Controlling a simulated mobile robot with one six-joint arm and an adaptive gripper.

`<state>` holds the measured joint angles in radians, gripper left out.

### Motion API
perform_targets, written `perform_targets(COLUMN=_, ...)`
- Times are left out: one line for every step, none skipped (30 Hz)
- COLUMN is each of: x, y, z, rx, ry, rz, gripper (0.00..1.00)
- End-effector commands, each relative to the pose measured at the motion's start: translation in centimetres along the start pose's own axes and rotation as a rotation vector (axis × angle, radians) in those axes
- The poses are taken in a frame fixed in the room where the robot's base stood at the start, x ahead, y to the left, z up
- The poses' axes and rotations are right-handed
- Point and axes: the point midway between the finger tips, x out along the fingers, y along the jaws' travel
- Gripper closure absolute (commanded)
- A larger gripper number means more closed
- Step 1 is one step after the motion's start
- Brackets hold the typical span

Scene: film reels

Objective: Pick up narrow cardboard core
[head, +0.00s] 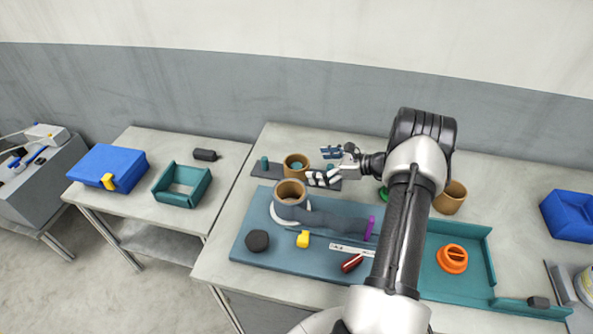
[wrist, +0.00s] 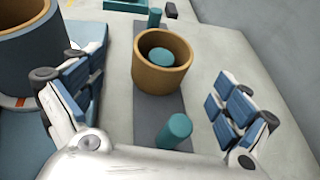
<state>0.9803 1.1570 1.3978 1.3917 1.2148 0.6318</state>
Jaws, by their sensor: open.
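A tan cardboard core (head: 292,174) stands upright around a teal peg on a dark grey strip (head: 261,171). In the wrist view this core (wrist: 160,80) lies ahead, between the lines of the two fingers. My gripper (head: 322,166) is open and empty, just right of the core and apart from it. Its blue-padded fingers are spread wide. A second core (head: 290,203) stands on the blue mat (head: 262,268), with dark film at its base. A third tan core (head: 448,198) stands right of my arm, partly hidden.
Bare teal pegs (head: 264,162) stand on the strip; one (wrist: 174,132) is nearest my gripper. The mat holds a black piece (head: 257,241), yellow block (head: 303,239), red tool (head: 351,263) and purple piece (head: 369,228). An orange ring (head: 452,259) lies in a teal tray (head: 487,262).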

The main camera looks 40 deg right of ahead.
Motion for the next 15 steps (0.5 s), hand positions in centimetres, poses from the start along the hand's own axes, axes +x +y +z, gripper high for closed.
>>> perform_targets(x=0.4, y=0.0, z=-0.1, rx=0.000, ry=0.000, rz=0.000, gripper=0.05)
perform_targets(x=0.6, y=0.0, z=0.0, rx=0.000, ry=-0.001, rz=0.000, gripper=0.05)
perform_targets(x=0.8, y=0.0, z=0.0, rx=0.000, ry=-0.001, rz=0.000, gripper=0.05)
perform_targets(x=0.9, y=0.0, z=0.0, rx=-0.001, ry=-0.001, rz=0.000, gripper=0.05)
perform_targets(x=1.0, y=0.0, z=0.0, rx=-0.001, ry=-0.001, rz=0.000, gripper=0.05)
perform_targets(x=1.2, y=-0.1, z=0.0, rx=-0.001, ry=0.000, rz=0.000, gripper=0.05)
perform_targets(x=1.4, y=-0.1, z=0.0, rx=-0.002, ry=0.000, rz=0.001, gripper=0.05)
perform_targets(x=1.7, y=-0.1, z=0.0, rx=-0.002, ry=0.000, rz=0.001, gripper=0.05)
perform_targets(x=2.2, y=-0.1, z=-0.1, rx=-0.002, ry=0.000, rz=0.001, gripper=0.05)
perform_targets(x=2.6, y=-0.2, z=-0.1, rx=-0.003, ry=0.000, rz=0.002, gripper=0.05)
perform_targets(x=3.1, y=-0.2, z=-0.1, rx=-0.003, ry=0.000, rz=0.002, gripper=0.05)
perform_targets(x=3.8, y=-0.3, z=-0.1, rx=-0.003, ry=0.000, rz=0.002, gripper=0.05)
perform_targets(x=4.2, y=-0.4, z=-0.1, rx=-0.003, ry=0.000, rz=0.001, gripper=0.05)
perform_targets(x=4.7, y=-0.4, z=-0.1, rx=-0.002, ry=0.000, rz=0.002, gripper=0.05)
perform_targets(x=5.3, y=-0.3, z=-0.1, rx=-0.002, ry=0.000, rz=0.003, gripper=0.05)
